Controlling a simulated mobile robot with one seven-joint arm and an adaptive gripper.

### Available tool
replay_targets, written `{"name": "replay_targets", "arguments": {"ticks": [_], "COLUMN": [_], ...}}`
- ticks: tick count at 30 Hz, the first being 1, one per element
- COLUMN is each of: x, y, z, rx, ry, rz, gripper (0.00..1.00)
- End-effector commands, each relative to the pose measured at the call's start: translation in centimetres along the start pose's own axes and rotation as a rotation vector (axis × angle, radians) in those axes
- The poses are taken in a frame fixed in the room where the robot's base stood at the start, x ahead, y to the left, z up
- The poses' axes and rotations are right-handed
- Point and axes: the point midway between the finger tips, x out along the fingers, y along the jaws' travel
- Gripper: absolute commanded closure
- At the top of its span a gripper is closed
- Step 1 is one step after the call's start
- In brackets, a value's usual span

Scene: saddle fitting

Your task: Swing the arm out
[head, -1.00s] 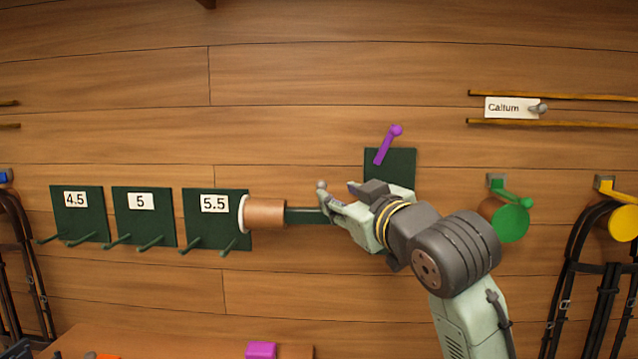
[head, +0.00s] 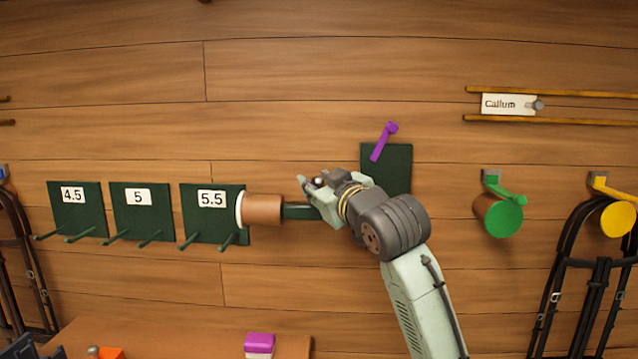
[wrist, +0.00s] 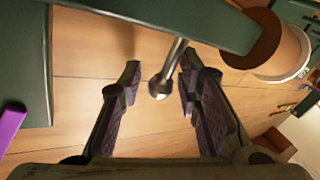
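The swing arm is a dark green bar (head: 299,212) reaching left from a dark green wall plate (head: 393,165), with a brown roll (head: 262,209) and a white disc (head: 239,209) at its left end. A purple lever (head: 383,141) sticks up at the plate. A metal ball knob (wrist: 159,88) on a short stem stands out from the bar. My gripper (head: 312,186) is at the bar's middle. In the wrist view my gripper (wrist: 158,82) is open, with the knob between its fingers and a visible gap on both sides.
Several numbered green boards with pegs, such as 5.5 (head: 211,198), hang on the wall at left. A green round holder (head: 503,217) and a yellow one (head: 619,219) with black straps are at right. A table (head: 180,340) with a magenta box (head: 259,342) is below.

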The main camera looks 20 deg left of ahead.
Motion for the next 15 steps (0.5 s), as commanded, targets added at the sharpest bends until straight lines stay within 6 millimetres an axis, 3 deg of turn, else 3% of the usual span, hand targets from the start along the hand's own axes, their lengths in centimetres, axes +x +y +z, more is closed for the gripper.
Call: {"name": "replay_targets", "arguments": {"ticks": [12, 15], "x": [-0.05, -0.07], "y": [0.15, 0.20], "z": [-0.01, -0.01], "rx": [0.000, 0.000], "ry": [0.000, 0.000], "rz": [0.003, 0.004], "gripper": [0.99, 1.00]}}
